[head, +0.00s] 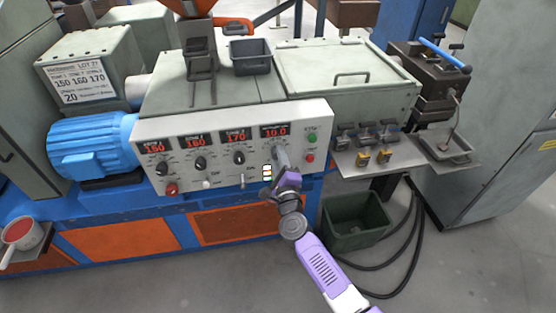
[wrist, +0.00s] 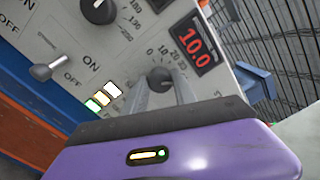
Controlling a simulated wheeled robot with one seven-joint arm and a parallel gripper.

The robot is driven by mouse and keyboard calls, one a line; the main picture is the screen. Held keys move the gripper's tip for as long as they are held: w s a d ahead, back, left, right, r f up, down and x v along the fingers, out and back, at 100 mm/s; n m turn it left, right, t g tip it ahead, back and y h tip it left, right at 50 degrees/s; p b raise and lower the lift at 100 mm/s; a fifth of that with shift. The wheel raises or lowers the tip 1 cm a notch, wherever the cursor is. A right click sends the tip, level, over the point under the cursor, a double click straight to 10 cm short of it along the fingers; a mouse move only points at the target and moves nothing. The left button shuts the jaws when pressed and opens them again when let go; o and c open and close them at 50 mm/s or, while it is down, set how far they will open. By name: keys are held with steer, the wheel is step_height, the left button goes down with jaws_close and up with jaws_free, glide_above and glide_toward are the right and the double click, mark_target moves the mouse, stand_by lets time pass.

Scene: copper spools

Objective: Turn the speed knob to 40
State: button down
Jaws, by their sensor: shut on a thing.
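The speed knob (wrist: 160,79) is a small dark dial with a printed scale, below a red display (wrist: 195,45) that reads 10.0 in the wrist view. In the head view the same display (head: 275,131) is the rightmost of the row on the white control panel (head: 215,178). My gripper (wrist: 162,88) has its two grey fingers on either side of the knob and is shut on it. In the head view my gripper (head: 279,158) reaches the panel under that display and hides the knob.
Three other black knobs, such as the one at zone 3 (head: 239,158), sit to the left under displays reading 150, 160 and 170. A green button (head: 312,137) and a red button (head: 310,157) are just right of my gripper.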

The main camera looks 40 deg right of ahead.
steer(key=shift+m, duration=1.1)
steer(key=c, duration=1)
jaws_free()
steer(key=shift+s, duration=0.1)
steer(key=v, duration=0.7)
steer(key=shift+s+a, duration=0.25)
